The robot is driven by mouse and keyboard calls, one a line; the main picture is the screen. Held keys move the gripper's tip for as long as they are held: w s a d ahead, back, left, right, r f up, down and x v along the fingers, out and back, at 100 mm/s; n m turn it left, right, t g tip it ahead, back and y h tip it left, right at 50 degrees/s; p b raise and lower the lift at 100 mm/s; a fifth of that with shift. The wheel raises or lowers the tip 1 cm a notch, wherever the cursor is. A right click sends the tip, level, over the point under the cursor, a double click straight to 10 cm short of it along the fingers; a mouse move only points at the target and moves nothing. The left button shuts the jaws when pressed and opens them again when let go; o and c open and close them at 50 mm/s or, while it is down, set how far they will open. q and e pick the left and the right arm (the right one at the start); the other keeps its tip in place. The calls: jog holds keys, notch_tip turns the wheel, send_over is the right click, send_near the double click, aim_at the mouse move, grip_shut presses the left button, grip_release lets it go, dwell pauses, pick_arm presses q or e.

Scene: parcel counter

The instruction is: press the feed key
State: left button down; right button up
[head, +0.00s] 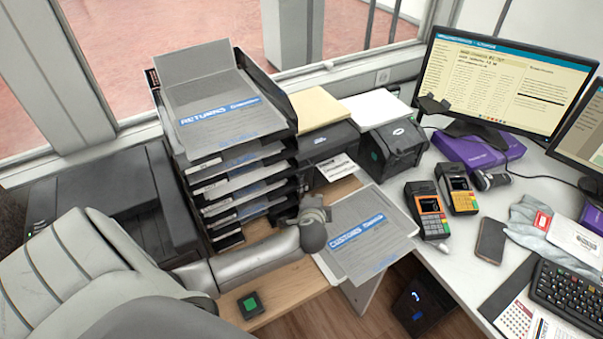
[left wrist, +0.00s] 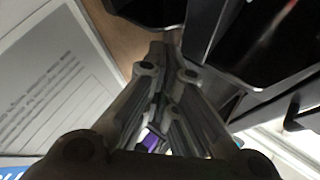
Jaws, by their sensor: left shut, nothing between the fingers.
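Two black label printers stand side by side at the back of the counter. The left printer (head: 330,143) has a white label (head: 338,167) coming out of its front. The right printer (head: 400,147) shows a green patch (head: 374,155) on its front; I cannot tell if this is the feed key. No marked feed key can be read. My left gripper (head: 318,203) is in front of the left printer, above the counter edge. In the left wrist view its fingers (left wrist: 163,55) meet, shut and empty, pointing toward dark casings. Contact cannot be told.
A tray stack (head: 240,165) with grey mailers stands close left of my left gripper. A grey customs mailer (head: 367,233) lies to its right, over the counter edge. Two card terminals (head: 430,212) stand further right. A small black box with a green top (head: 250,305) lies nearer.

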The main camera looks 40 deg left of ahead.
pick_arm(q)
jog(key=shift+s+d+p, duration=0.15)
jog(key=shift+s+d, duration=0.2)
jog(key=shift+d, duration=0.45)
jog(key=shift+s+d+p, duration=0.15)
jog(key=shift+s+d, duration=0.15)
jog(key=shift+d, duration=0.55)
jog(key=shift+s+d+p, duration=0.15)
jog(key=shift+s+d, duration=0.2)
jog(key=shift+d, duration=0.45)
